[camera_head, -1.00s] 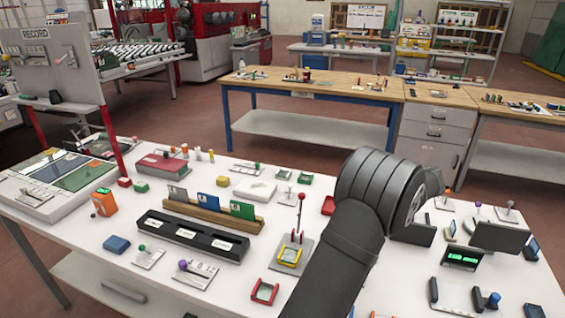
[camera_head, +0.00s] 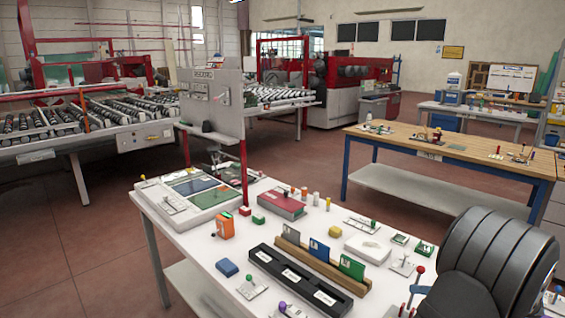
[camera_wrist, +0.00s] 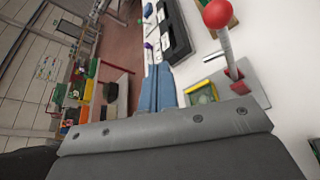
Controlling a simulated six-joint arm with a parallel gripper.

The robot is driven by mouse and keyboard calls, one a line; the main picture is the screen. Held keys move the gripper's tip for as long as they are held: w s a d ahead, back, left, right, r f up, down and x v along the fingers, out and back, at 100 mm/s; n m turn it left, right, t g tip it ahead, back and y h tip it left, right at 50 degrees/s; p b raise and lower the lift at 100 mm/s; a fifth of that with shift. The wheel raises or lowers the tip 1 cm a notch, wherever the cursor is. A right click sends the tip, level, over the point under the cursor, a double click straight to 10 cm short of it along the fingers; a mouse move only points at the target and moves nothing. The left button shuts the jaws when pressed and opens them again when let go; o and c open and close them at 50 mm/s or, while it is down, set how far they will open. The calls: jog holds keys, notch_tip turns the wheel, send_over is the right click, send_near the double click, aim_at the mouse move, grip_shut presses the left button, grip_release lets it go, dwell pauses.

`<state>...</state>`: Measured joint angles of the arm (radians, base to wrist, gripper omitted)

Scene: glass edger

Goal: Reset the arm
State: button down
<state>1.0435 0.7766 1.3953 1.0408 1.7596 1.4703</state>
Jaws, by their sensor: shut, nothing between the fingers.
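My gripper (camera_wrist: 157,72) shows in the wrist view as two blue-grey fingers pressed together, with nothing between them. It points toward the white bench, beside a lever with a red ball knob (camera_wrist: 217,14) and a small yellow frame (camera_wrist: 201,97). Whether the fingertips touch anything cannot be told. In the head view my dark arm fills the lower right corner and hides part of the bench. The red-knobbed lever (camera_head: 419,270) shows just left of it.
The white bench (camera_head: 210,262) holds a black slotted tray (camera_head: 302,284), a wooden rack with upright cards (camera_head: 318,267), a red book (camera_head: 282,206) and an orange device (camera_head: 225,226). A wooden table (camera_head: 450,151) stands behind.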

jog(key=s+a+f, duration=0.1)
jog(key=s+a, duration=0.1)
jog(key=shift+s+a+f, duration=0.1)
jog(key=shift+a+f, duration=0.3)
